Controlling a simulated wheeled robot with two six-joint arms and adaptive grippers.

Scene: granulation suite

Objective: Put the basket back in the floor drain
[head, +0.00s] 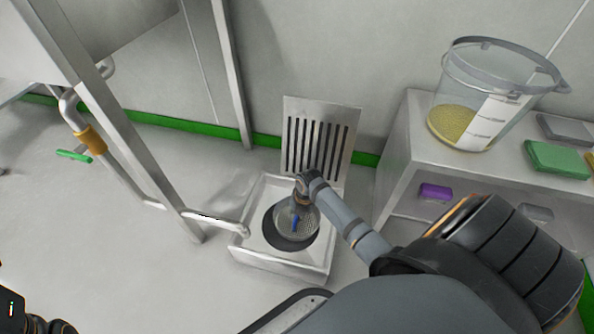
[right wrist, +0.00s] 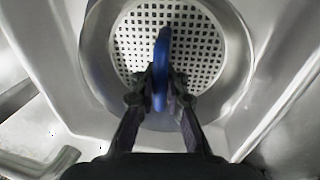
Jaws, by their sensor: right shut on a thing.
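The basket (head: 311,222) is a round, perforated grey metal strainer with a blue handle (right wrist: 161,70). My right gripper (right wrist: 160,88) is shut on the blue handle, and the perforated bottom (right wrist: 190,35) shows beyond it in the right wrist view. In the head view the basket is over or in the dark round opening of the floor drain (head: 286,259); I cannot tell whether it is seated. My right gripper partly hides the basket. My left gripper is not clearly visible.
A metal pipe (head: 215,219) ends at the drain's left edge. A bench (head: 410,130) on the right holds a clear vessel (head: 490,95) of yellow granules and a green block (head: 556,159).

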